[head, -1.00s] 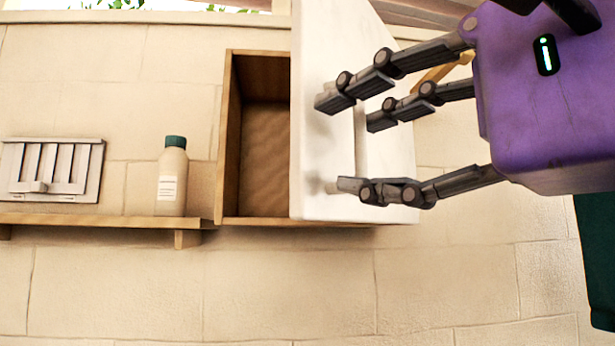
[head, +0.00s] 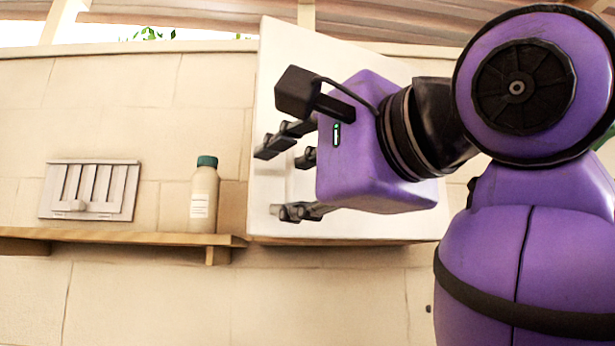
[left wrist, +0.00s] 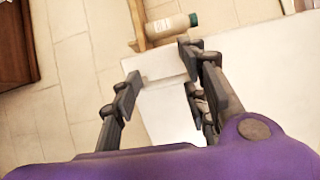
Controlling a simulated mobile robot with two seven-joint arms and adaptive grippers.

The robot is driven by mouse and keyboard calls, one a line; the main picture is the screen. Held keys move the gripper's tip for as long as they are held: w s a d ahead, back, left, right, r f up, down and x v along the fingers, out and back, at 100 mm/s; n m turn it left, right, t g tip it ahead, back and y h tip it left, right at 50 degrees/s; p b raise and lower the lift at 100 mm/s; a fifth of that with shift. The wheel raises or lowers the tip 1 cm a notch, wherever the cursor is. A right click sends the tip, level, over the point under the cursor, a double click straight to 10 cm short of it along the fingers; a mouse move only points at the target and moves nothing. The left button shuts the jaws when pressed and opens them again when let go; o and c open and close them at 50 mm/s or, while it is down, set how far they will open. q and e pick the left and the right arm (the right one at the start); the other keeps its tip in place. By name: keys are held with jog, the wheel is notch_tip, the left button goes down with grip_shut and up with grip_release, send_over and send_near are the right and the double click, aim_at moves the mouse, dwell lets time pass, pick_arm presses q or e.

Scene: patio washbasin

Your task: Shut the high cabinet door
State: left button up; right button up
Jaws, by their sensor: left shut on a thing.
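The high cabinet's white door (head: 285,60) hangs on the wall at middle right in the head view. Its left edge looks nearer to me than its right edge, so it seems to stand at an angle. It hides the cabinet's inside; a wooden strip shows along its bottom. My purple left gripper (head: 287,175) is in front of the door, its dark fingers at the door face. In the left wrist view, the fingers (left wrist: 158,80) are at a white part of the door (left wrist: 245,70). They are closed on its handle, which is hardly visible. My right gripper is not in view.
A bottle with a green cap (head: 203,200) stands on a wooden shelf (head: 120,237), just left of the door. A slatted panel (head: 90,190) is on the wall further left. The wall below the shelf is clear.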

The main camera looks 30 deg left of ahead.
aim_at(267, 204)
pick_arm(q)
jog(key=shift+w+f+n, duration=0.2)
jog(key=shift+f+n, duration=0.1)
jog(key=shift+f, duration=0.25)
jog(key=shift+w+a+h, duration=0.15)
jog(key=shift+a+h, duration=0.05)
jog(key=shift+h, duration=0.1)
jog(key=w+a, duration=0.2)
jog(key=a, duration=0.1)
jog(key=w+a, duration=0.5)
jog(key=shift+w+a, duration=0.3)
jog(key=shift+a, duration=0.1)
grip_shut()
jog(key=shift+s+a+r, duration=0.1)
jog(key=shift+s+r, duration=0.1)
jog(key=shift+s, duration=0.1)
